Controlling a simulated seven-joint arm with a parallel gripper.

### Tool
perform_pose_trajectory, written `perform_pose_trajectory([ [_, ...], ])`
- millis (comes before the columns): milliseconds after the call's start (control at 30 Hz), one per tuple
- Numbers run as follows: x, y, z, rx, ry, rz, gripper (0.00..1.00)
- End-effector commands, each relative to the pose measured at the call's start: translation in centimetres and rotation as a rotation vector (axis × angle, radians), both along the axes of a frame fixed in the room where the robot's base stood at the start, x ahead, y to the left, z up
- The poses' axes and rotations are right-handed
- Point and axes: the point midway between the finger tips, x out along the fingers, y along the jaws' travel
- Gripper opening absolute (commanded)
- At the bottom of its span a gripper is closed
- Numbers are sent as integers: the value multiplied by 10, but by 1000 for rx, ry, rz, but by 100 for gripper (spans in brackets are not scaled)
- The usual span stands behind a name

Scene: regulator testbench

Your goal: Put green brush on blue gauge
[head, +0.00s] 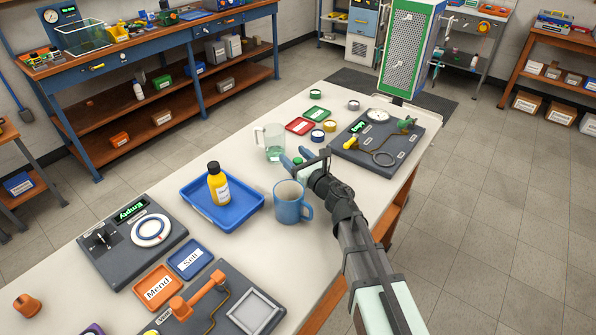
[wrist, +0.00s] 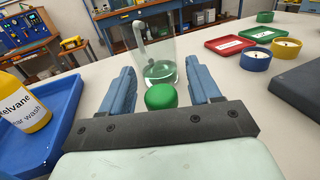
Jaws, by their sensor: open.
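My gripper (head: 301,157) is open over the middle of the table, beside the blue mug. In the wrist view, its two blue fingers (wrist: 161,92) stand on either side of a small rounded green object (wrist: 161,96), with gaps on both sides. This may be the green brush; only its smooth top shows, so I cannot tell its full shape. In the head view, it is a small green spot (head: 297,161) by the fingers. A round white dial with a blue ring (head: 151,231), probably the blue gauge, lies flat on the dark panel at the left.
A clear beaker (head: 271,142) stands just beyond the gripper. A blue mug (head: 290,203) and a blue tray (head: 250,207) with a yellow bottle (head: 217,185) are close by. A dark panel with a white dial (head: 378,115), small trays and round tins stand farther back.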

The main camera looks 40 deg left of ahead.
Motion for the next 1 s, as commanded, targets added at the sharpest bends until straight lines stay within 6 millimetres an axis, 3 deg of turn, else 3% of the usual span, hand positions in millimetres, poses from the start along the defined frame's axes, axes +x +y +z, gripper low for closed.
perform_pose_trajectory([
  [267, 1, 4, 0, 0, 0, -1, 62],
  [900, 1, 4, 0, 0, 0, 0, 1],
  [1000, 1, 4, 0, 0, 0, 0, 0],
])
